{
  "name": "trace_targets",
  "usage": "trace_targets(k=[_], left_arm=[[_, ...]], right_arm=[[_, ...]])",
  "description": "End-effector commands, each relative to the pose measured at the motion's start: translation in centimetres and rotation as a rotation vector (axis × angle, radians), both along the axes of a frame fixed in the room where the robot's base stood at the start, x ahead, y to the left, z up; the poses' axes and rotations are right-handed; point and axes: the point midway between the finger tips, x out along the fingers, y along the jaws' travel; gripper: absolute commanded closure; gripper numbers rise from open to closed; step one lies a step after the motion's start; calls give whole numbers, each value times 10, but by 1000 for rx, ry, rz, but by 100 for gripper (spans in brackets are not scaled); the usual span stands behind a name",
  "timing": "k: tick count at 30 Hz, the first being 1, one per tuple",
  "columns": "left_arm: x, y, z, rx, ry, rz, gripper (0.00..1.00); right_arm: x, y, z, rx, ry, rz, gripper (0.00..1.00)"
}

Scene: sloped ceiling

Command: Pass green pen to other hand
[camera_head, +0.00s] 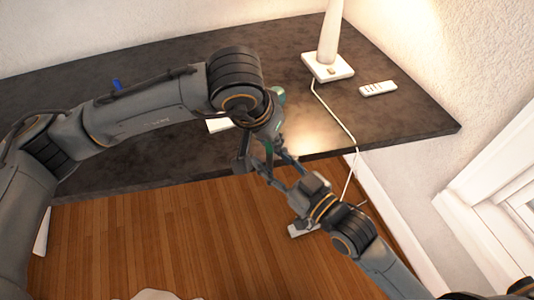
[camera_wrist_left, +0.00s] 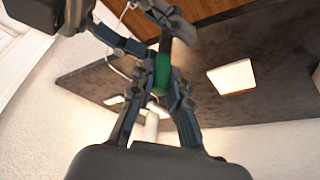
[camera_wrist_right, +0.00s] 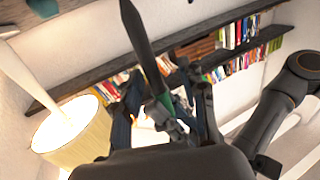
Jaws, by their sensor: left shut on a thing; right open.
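The green pen (camera_head: 268,149) is held near the front edge of the dark desk, mostly covered by the grippers in the head view. My left gripper (camera_head: 256,158) is shut on it; in the left wrist view the pen's green part (camera_wrist_left: 162,72) shows between the fingertips. My right gripper (camera_head: 276,168) is open and close to my left one. In the right wrist view the pen (camera_wrist_right: 150,55) runs between the right fingers, its dark end pointing up and its green part lower. Whether the right fingers touch it, I cannot tell.
A white lamp base (camera_head: 328,67) and a white remote-like thing (camera_head: 378,89) stand on the desk (camera_head: 410,120). A white cable (camera_head: 340,118) hangs over the front edge near my right gripper. A white flat thing (camera_head: 217,125) is partly hidden behind my left arm.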

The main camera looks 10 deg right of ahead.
Motion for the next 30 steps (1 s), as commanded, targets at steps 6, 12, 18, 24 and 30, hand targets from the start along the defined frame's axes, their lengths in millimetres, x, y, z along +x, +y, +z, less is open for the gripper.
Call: trace_targets(k=[6,12,18,24,30], left_arm=[[0,0,0,0,0,0,98],[0,0,0,0,0,0,98],[0,0,0,0,0,0,98],[0,-1,0,-2,-1,0,97],[0,-1,1,-4,-2,-1,74]], right_arm=[[12,9,0,-1,1,0,58],[13,10,0,-1,2,1,58],[13,10,-1,-1,2,0,81],[13,10,0,0,1,2,100],[12,11,0,1,1,3,100]])
